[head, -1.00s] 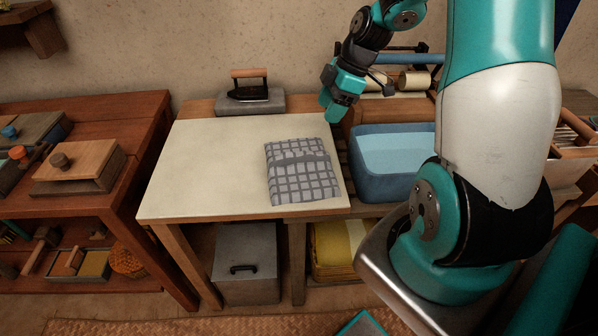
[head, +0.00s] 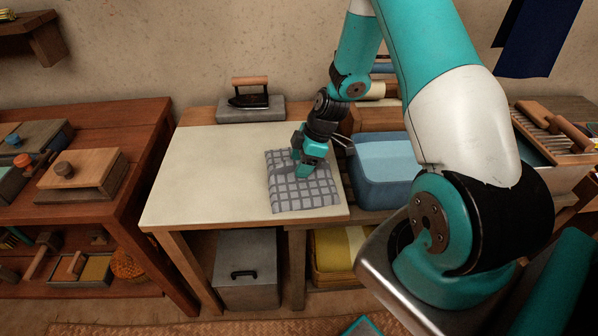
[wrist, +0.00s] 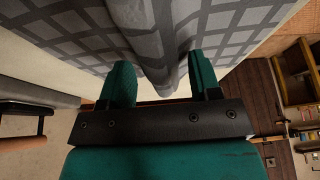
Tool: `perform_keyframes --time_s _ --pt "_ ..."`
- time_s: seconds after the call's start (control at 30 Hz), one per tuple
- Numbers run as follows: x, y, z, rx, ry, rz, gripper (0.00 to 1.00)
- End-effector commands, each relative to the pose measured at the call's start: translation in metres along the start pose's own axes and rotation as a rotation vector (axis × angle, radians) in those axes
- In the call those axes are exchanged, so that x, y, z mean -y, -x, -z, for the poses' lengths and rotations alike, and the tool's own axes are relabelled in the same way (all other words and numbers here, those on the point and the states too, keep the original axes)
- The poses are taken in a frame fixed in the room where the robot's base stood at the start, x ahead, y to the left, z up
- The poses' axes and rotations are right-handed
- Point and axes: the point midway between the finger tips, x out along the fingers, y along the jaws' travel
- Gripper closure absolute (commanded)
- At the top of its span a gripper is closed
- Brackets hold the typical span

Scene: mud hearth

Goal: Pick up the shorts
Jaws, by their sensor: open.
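The shorts (head: 302,195) are a folded grey cloth with a checked pattern, lying on the right part of the pale tabletop. My gripper (head: 304,172) is low over the back edge of the shorts in the head view. In the wrist view my open gripper (wrist: 160,82) has its two teal fingers apart, with a rounded grey fold of the shorts (wrist: 160,40) between and ahead of them. I cannot tell whether the fingers touch the cloth. Part of the shorts is hidden behind the gripper in the head view.
A flat iron (head: 249,96) stands on a grey block at the table's back edge. A blue basin (head: 384,172) stands close to the right of the table (head: 190,175). A wooden shelf unit (head: 140,140) is at the left. The table's left half is clear.

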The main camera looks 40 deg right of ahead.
Motion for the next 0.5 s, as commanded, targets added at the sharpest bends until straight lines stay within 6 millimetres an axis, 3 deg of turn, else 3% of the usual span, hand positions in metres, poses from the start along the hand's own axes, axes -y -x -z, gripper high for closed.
perform_keyframes --time_s 0.27,0.47,0.5 --pt "0.0 -0.004 -0.0002 0.0 0.0 0.0 0.43" --pt "0.0 -0.0039 0.0 0.0 0.0 0.0 0.89" --pt "0.0 -0.0039 0.0 0.0 0.0 0.0 0.9"
